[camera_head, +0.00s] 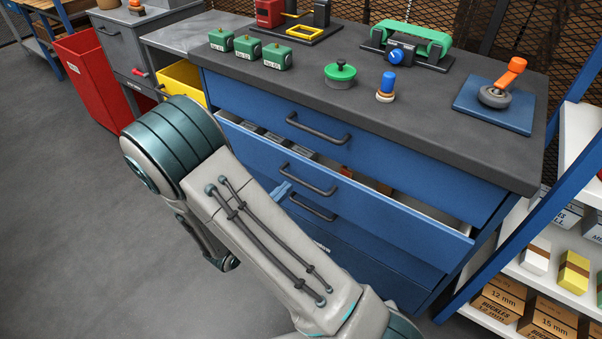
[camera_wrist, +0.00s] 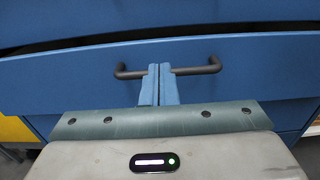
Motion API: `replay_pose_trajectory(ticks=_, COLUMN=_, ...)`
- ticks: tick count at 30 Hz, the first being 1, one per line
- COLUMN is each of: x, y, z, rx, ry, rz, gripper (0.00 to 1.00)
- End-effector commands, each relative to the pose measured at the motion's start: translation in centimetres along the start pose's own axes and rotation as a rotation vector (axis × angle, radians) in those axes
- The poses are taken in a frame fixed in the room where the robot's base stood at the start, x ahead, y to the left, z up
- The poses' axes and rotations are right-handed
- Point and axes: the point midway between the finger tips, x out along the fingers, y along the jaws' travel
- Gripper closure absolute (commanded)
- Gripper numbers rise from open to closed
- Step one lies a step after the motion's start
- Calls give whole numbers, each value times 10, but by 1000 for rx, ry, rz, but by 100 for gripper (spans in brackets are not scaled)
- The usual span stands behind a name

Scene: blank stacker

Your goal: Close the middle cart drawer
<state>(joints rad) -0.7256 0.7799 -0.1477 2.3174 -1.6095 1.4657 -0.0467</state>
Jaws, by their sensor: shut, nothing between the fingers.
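The blue cart has a middle drawer (camera_head: 400,217) that stands partly open, its front panel out from the cart and grey bins showing inside. Its dark bar handle (camera_head: 305,180) also shows in the wrist view (camera_wrist: 199,70). My gripper's blue fingers (camera_head: 282,189) are shut and empty, low by the handle's left end in the head view. In the wrist view the fingers (camera_wrist: 159,85) stand together before the handle and hide its middle. I cannot tell whether they touch it. My arm hides the drawer's lower left part in the head view.
The top drawer (camera_head: 390,143) is closed above. A lower drawer handle (camera_head: 312,208) sits just below. Green blocks (camera_head: 249,46) and tools stand on the worktop. A shelf rack (camera_head: 540,278) is at right, a red bin (camera_head: 92,80) at left. Open floor lies left.

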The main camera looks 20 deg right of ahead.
Motion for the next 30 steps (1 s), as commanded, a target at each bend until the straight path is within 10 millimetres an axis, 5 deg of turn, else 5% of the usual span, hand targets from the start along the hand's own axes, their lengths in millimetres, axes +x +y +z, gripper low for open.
replay_pose_trajectory(ticks=6, x=47, y=-1, z=-1, rx=3, ry=-1, rz=-5, gripper=100)
replay_pose_trajectory(ticks=12, x=73, y=0, z=0, rx=2, ry=-1, rz=-2, gripper=100)
replay_pose_trajectory(ticks=30, x=84, y=2, z=0, rx=2, ry=0, rz=5, gripper=100)
